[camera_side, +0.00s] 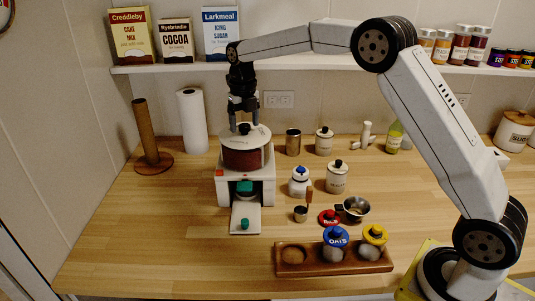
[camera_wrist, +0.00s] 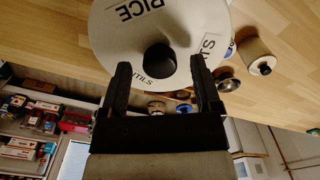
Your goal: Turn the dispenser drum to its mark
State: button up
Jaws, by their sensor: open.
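The dispenser (camera_side: 227,190) is a white stand on the counter with a dark red drum (camera_side: 243,158) on top. The drum's white lid (camera_wrist: 115,40) carries printed words, RICE and a partly hidden one ending in TILS, and a central black knob (camera_wrist: 160,58). My gripper (camera_side: 243,120) points down just over the lid. In the wrist view its two fingers are apart, one on each side of the knob, with gaps showing. I cannot tell whether the fingertips are level with the knob. A small red patch (camera_side: 220,173) shows on the stand's upper left corner; I cannot tell whether it is the mark.
A white tray (camera_side: 240,217) with a green knob sticks out in front of the dispenser. A wooden rack (camera_side: 281,262) with jars and lids lies front right. Canisters (camera_side: 337,178) and small cups stand to the right. A paper roll (camera_side: 192,120) stands behind left.

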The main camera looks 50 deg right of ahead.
jog(key=shift+r, duration=3.75)
jog(key=m, duration=1)
jog(key=shift+f, duration=0.15)
jog(key=shift+f, duration=3.8)
grip_shut()
